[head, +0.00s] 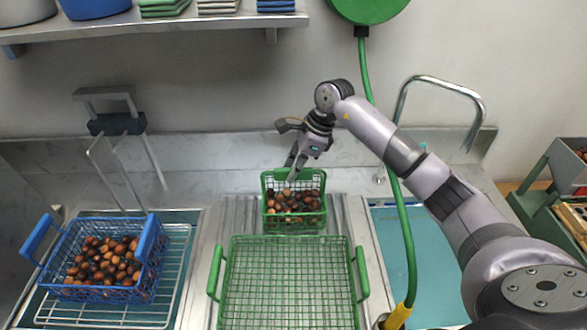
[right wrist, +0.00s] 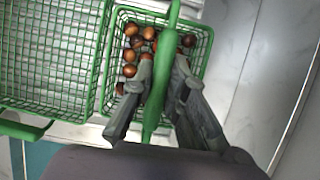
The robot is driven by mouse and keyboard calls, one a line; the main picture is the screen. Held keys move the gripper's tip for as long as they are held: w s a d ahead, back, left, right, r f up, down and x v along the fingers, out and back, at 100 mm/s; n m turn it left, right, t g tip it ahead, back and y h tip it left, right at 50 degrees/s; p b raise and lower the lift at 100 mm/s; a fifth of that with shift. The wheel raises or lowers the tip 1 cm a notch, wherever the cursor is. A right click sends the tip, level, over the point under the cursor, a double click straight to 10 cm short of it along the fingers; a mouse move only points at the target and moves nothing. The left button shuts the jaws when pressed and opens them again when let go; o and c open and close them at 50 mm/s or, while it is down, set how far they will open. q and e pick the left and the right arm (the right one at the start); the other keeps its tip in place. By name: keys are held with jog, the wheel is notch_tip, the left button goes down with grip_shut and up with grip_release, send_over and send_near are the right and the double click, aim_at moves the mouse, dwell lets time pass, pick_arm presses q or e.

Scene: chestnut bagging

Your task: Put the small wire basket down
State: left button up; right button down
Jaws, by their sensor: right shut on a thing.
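The small green wire basket (head: 294,225) holds brown chestnuts and stands upright at the back of the ribbed metal drainboard in the head view. My right gripper (head: 295,168) reaches down over its back part. In the right wrist view my right gripper (right wrist: 163,65) is shut on the basket's green handle (right wrist: 156,110), with one finger on each side. The basket's mesh (right wrist: 197,55) shows around the fingers. Whether its underside touches the drainboard is hidden. My left gripper is in no view.
A large empty green basket (head: 290,285) lies just in front of the small one. A blue basket (head: 100,293) of chestnuts stands on a wire rack at left. A green hose (head: 368,90) hangs at right, beside a teal sink (head: 388,250). A marble wall rises close behind.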

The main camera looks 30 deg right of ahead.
jog(key=shift+f, duration=0.4)
jog(key=shift+f+b, duration=0.15)
jog(key=shift+b, duration=0.15)
jog(key=c, duration=1.6)
grip_release()
